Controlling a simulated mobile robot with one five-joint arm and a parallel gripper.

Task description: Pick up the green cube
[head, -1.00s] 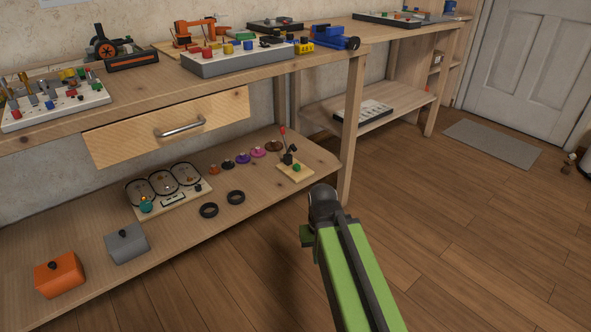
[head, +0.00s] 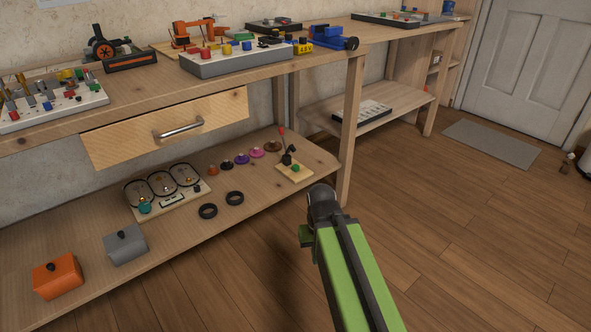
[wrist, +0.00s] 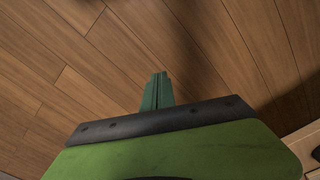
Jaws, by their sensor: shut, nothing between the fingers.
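I cannot make out for certain which thing is the green cube. In the head view my green arm stands in front of the bench, apart from all of these pieces.
The bench has an upper top (head: 130,112), a drawer with a metal handle (head: 178,128) and a lower shelf (head: 90,215). An orange box (head: 57,278) and a grey box (head: 126,245) stand on that shelf.

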